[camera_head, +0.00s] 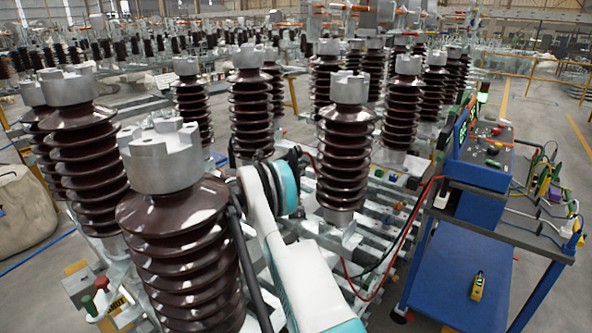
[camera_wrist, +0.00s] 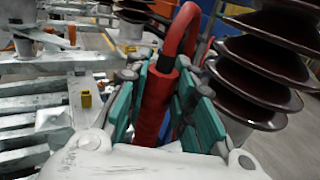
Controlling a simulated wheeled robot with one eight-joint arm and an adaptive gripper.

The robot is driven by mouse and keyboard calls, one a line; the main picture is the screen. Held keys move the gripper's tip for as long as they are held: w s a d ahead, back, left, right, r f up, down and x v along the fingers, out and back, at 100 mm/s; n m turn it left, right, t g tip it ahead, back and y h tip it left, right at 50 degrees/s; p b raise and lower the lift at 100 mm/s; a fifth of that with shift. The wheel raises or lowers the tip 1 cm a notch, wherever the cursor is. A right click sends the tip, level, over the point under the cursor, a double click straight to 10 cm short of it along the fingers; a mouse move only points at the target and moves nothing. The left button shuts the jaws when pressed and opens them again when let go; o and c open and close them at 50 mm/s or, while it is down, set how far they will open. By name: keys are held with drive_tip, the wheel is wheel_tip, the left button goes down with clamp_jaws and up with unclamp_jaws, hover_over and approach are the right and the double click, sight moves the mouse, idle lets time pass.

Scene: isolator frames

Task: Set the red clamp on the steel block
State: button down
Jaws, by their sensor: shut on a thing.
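The red clamp (camera_wrist: 152,108) is in the wrist view, held between the teal pads of my gripper (camera_wrist: 172,92). A thick red cable loops up from its far end. In the head view my arm reaches in between the brown insulators; my gripper and the clamp are hidden there. Pale steel bars and blocks (camera_wrist: 60,128) lie to the left of the gripper in the wrist view. I cannot tell which of them is the steel block. The clamp appears apart from them.
A brown ribbed insulator (camera_wrist: 262,75) stands close on the right of the gripper. In the head view a large insulator (camera_head: 180,240) stands just left of my arm, another (camera_head: 345,150) beyond it. A blue cart (camera_head: 450,265) stands at the right, with red and black cables leading from it.

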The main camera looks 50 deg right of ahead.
drive_tip(key=shift+f+b, duration=0.3)
drive_tip(key=shift+f, duration=0.2)
drive_tip(key=c, duration=1.3)
unclamp_jaws()
drive_tip(key=shift+r, duration=0.1)
wheel_tip(320, 180, up, 10)
drive_tip(key=shift+f, duration=0.1)
